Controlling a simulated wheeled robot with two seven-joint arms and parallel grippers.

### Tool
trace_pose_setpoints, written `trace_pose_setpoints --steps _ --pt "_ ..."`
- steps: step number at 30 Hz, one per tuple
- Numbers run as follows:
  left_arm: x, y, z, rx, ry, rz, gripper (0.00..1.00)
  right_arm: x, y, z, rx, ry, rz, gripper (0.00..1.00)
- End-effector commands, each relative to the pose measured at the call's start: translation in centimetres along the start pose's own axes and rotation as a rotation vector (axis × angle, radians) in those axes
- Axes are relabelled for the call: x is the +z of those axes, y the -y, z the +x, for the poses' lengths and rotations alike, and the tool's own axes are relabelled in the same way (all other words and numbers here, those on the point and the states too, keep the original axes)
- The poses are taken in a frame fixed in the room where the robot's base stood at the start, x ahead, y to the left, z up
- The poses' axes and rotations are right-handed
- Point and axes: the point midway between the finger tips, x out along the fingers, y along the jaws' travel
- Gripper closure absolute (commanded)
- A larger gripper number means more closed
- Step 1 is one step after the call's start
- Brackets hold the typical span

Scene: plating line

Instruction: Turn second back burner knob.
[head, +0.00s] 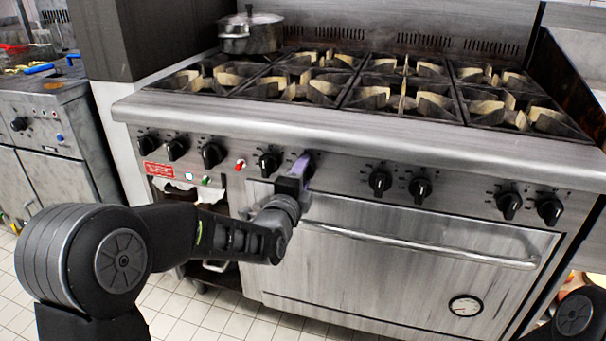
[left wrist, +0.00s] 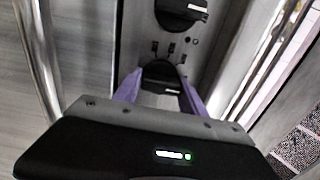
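The stove's front panel (head: 345,163) carries a row of black knobs. My left gripper (head: 301,166), with purple fingers, is at the panel just right of the black knob (head: 269,162) beside the red switch. In the left wrist view a black knob (left wrist: 161,77) sits between the two purple fingers of my left gripper (left wrist: 160,92). The fingers meet its sides, so the gripper looks shut on it. In the head view the gripper mostly hides this knob. The pictures do not label which knob is the second back burner's. My right gripper is out of view.
A pot (head: 250,34) stands on the back left of the stove top. The oven handle (head: 420,245) runs below the panel. Another knob (left wrist: 182,14) lies close to the held one. More knobs, such as one (head: 380,181), sit farther right.

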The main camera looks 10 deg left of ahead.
Motion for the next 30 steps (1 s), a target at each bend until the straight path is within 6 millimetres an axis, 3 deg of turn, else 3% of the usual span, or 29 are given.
trace_pose_setpoints --steps 7,17,30 --pt "0.0 -0.1 0.0 0.001 -0.001 0.001 0.32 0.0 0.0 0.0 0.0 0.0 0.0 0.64" --pt "0.0 0.0 -0.3 0.001 -0.001 0.0 0.32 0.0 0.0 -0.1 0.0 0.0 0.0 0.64" --pt "0.0 0.1 -6.6 0.001 -0.001 -0.001 0.32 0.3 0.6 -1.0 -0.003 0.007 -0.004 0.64"
